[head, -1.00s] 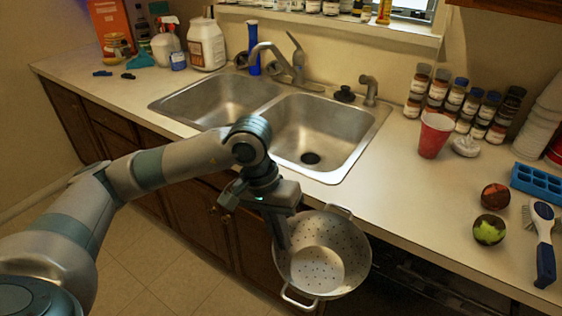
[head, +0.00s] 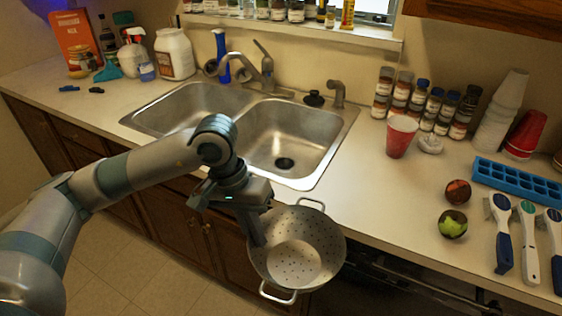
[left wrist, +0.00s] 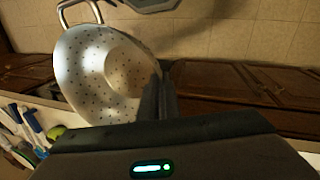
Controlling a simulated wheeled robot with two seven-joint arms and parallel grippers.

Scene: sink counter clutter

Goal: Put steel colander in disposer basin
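The steel colander (head: 318,243) hangs in the air in front of the counter edge, its bowl open toward the head camera and its two loop handles showing. My left gripper (head: 258,232) is shut on the colander's left rim. The colander also fills the upper left of the left wrist view (left wrist: 85,78), with the gripper fingers (left wrist: 158,98) at its wall. The double sink is behind it, with a left basin (head: 190,108) and a right basin (head: 290,135). A dark drain shows in the right basin, which looks empty. My right gripper is not in view.
A faucet (head: 266,72) and sprayer (head: 338,94) stand behind the sink. To the right are a red cup (head: 401,136), spice jars (head: 425,100), a blue tray (head: 518,184), brushes (head: 502,235) and two round fruits (head: 453,223). The counter directly right of the sink is clear.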

